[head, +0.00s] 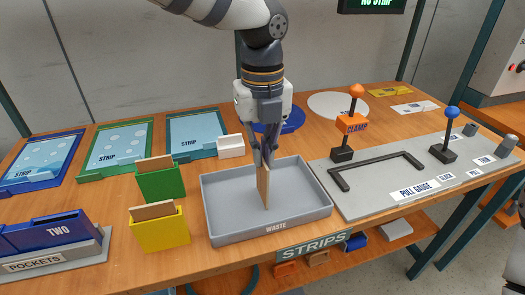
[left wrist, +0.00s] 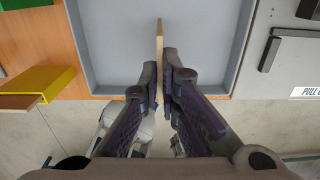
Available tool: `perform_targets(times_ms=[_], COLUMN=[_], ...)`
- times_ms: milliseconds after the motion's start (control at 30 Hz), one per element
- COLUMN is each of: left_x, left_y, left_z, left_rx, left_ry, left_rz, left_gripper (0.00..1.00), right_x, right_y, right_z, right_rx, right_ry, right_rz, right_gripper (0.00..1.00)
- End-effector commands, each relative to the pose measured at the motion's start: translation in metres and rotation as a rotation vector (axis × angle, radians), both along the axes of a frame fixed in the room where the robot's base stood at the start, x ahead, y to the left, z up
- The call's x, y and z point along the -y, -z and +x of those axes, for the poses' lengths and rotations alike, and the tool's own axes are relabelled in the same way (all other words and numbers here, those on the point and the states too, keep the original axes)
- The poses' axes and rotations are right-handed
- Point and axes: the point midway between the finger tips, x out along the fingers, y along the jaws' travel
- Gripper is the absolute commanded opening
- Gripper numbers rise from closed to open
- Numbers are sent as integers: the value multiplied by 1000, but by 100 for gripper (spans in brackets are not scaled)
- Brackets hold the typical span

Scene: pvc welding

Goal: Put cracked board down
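The board (head: 263,186) is a thin tan panel held upright, edge-on, over the grey waste tray (head: 228,236). No crack can be made out at this size. My left gripper (head: 266,158) points down with its fingers closed on the board's upper part. The left wrist view shows the board (left wrist: 159,40) between the two fingertips (left wrist: 163,78), with the tray floor (left wrist: 110,45) beyond it. The board's lower end is inside the tray's outline; I cannot tell whether it touches the floor.
Green (head: 160,184) and yellow (head: 160,232) holders with tan boards stand left of the tray. The pull gauge plate (head: 385,195) with its orange clamp lever (head: 356,92) and blue-knobbed lever (head: 451,115) lies to the right. A small white box (head: 231,147) sits behind the tray. The tray looks otherwise empty.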

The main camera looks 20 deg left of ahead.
Motion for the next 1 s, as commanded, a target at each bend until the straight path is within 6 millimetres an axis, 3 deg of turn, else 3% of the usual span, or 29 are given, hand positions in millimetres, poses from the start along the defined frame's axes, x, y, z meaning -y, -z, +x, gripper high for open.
perform_targets(times_ms=[167,300,633,767,1000], left_x=[0,0,0,0,1], left_y=[3,4,-1,-27,-90], left_z=[0,0,0,1,1], left_rx=[-1,-1,1,3,-1], left_ry=[0,0,-1,-2,-2], left_rz=[0,0,-1,-3,-3], left_gripper=[0,25,25,25,25], right_x=[0,0,0,0,0], right_y=[0,0,0,1,4], right_z=[0,0,0,-1,-5], right_rx=[0,0,0,-4,-17], right_ry=[0,0,0,0,0], right_rz=[0,0,0,0,0], right_gripper=[40,40,40,40,40])
